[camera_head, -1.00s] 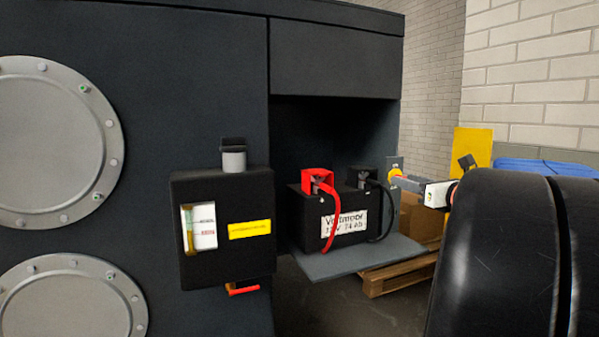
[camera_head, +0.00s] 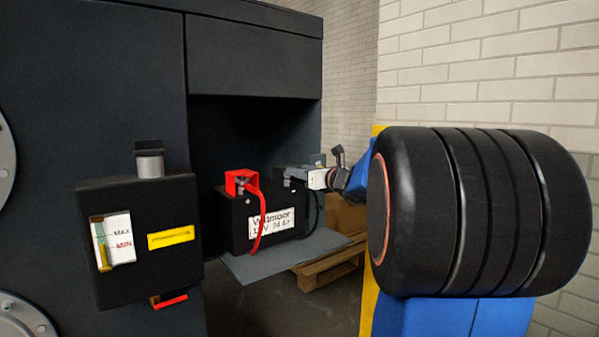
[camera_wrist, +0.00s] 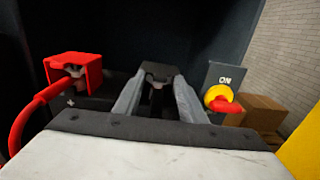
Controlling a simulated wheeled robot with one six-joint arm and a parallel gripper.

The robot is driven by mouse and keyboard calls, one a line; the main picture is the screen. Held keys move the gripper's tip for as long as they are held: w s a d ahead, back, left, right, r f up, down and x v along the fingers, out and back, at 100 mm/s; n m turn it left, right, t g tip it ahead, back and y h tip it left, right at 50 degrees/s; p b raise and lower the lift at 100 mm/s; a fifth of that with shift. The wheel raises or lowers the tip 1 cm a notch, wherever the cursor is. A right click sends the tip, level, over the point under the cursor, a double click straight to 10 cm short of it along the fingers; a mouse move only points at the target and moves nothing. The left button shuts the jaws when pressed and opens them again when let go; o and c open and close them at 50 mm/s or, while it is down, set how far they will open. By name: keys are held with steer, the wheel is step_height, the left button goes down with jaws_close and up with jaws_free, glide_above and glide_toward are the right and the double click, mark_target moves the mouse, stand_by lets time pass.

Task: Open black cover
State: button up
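The black cover (camera_wrist: 158,69) sits on the right terminal of the battery, straight ahead in the wrist view. The black battery (camera_head: 236,228) with a white label stands on a grey shelf (camera_head: 250,269) inside the open bay.
A red cover (camera_head: 238,181) with a red cable stands at the left on the battery. A yellow and red ON switch (camera_wrist: 222,100) is close at the right. A black box (camera_head: 135,265) with a level gauge hangs left of the bay. A wooden pallet (camera_head: 325,267) lies behind.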

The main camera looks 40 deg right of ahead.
steer(key=shift+w, duration=0.3)
steer(key=shift+c, duration=0.7)
jaws_close()
steer(key=shift+r, duration=0.1)
